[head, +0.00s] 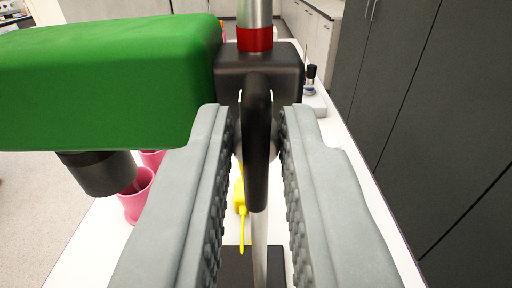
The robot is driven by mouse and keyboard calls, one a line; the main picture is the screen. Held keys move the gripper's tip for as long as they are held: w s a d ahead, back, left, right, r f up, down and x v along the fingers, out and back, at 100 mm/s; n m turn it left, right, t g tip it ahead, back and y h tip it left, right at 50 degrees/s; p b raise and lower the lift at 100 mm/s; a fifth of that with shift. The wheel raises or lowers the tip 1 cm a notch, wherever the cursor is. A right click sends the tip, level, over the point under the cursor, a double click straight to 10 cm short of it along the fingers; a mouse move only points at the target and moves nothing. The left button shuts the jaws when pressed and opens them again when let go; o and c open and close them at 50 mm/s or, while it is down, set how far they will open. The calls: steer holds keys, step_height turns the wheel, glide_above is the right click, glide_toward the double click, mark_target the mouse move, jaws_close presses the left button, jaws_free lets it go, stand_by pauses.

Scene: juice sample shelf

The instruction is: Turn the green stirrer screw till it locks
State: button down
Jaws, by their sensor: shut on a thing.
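The green stirrer (100,85) fills the upper left of the head view, with a dark cylindrical part (97,173) below it. A black clamp block (287,72) sits at its right end, at an upright metal rod with a red band (255,39). The stirrer's black screw (257,165) has a flat, elongated handle. It stands roughly upright in front of the block, between the two grey ribbed fingers of my gripper (258,125). My gripper is shut on this handle. The screw's thread is hidden, so its tightness cannot be seen.
Pink cups (137,197) stand below the stirrer at left. A yellow item (240,197) is behind the screw. A small dark-capped bottle (310,82) stands at right on the white bench (340,140). Grey cabinets (400,100) line the right side.

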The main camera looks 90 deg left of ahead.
steer(key=m, duration=0.4)
steer(key=shift+w+m, duration=0.1)
steer(key=shift+m, duration=0.3)
steer(key=m, duration=0.4)
steer(key=shift+w+m, duration=0.1)
steer(key=shift+m, duration=0.2)
steer(key=m, duration=0.4)
steer(key=shift+f, duration=0.15)
steer(key=shift+f+m, duration=0.1)
steer(key=shift+m, duration=2)
steer(key=c, duration=1.4)
jaws_free()
steer(key=shift+w, duration=0.1)
